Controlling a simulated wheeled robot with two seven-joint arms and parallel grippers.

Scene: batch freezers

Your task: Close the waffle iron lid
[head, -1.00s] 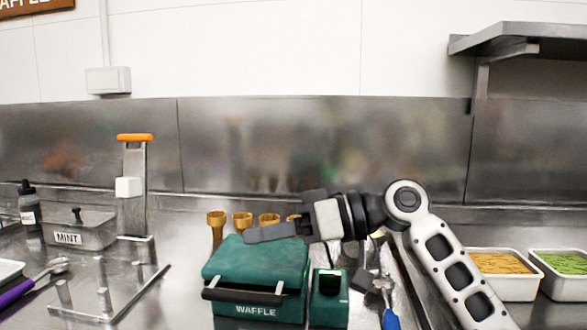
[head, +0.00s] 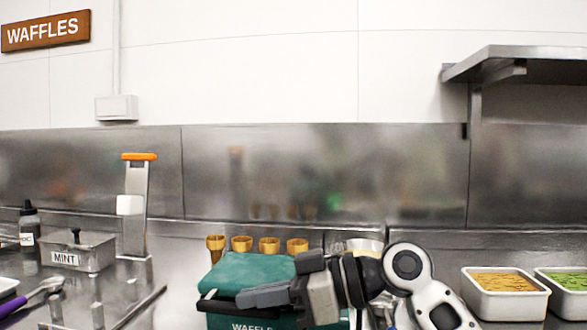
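The green waffle iron (head: 258,269) stands on the steel counter at the bottom centre of the head view. Its lid is low over the base and looks down. I cannot tell whether it is fully shut, as the front is cut off by the picture's edge. The black lid handle (head: 215,305) runs along the front. My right gripper (head: 265,295) is in front of the lid's right part, fingers pointing left, near the handle. It hides part of the lid and handle. Contact and finger opening cannot be made out. My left gripper is out of view.
Several gold cups (head: 269,245) stand behind the waffle iron. A mint container (head: 78,252) and an orange-topped dispenser (head: 136,205) are at left. Pans with orange (head: 507,308) and green (head: 573,301) contents are at right. A steel shelf (head: 517,69) hangs at upper right.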

